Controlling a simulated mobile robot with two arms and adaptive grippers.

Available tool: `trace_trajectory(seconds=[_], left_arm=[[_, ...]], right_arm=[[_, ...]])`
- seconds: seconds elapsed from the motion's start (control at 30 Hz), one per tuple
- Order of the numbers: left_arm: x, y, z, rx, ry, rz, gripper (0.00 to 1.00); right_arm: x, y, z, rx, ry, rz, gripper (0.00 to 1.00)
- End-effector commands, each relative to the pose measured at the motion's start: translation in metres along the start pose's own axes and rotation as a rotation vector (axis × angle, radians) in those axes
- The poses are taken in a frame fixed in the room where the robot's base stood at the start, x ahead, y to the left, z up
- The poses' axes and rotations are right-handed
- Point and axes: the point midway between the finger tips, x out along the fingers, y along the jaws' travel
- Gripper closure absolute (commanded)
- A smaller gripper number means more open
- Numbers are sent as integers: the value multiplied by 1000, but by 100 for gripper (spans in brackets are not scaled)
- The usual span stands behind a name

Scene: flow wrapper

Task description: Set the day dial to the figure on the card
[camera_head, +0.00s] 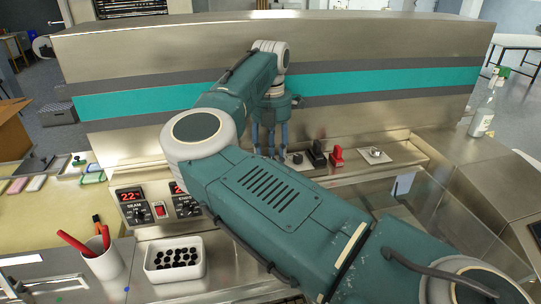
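My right arm reaches in from the lower right across the middle of the picture. Its gripper (270,148) points down at the steel ledge in front of the big machine, and its fingers look slim and blue-grey. Whether they touch or hold anything is hidden. Right of the gripper on the ledge are a small dark knob (297,158), a black switch (317,153), a red switch (337,156) and a small plate with a knob (376,155). I cannot tell which is the day dial. A pale card-like piece (403,184) shows at the right; no figure is readable. My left gripper is not seen.
Left of my arm is a panel with a red "22" display (130,195), a seam knob (140,215) and a red rocker switch (159,210). A cup of red pens (104,263) and a white tray of black pieces (175,275) stand in front. A clear bottle (482,115) stands right.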

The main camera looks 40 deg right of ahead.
Motion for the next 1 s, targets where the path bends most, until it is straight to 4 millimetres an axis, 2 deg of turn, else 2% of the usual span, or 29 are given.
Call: trace_trajectory(seconds=[0.1, 0.3, 0.63, 0.8, 1.0], left_arm=[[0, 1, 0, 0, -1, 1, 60], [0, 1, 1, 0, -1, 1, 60], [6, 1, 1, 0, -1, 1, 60], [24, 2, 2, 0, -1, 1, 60], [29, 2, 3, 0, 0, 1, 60]], right_arm=[[0, 0, 0, 0, 0, 0, 62], [0, 0, 0, 0, 1, 0, 100], [2, 0, -1, 30, 4, 0, 100], [5, 2, -2, 205, 6, 1, 100], [2, 2, -2, 366, 7, -1, 100]])
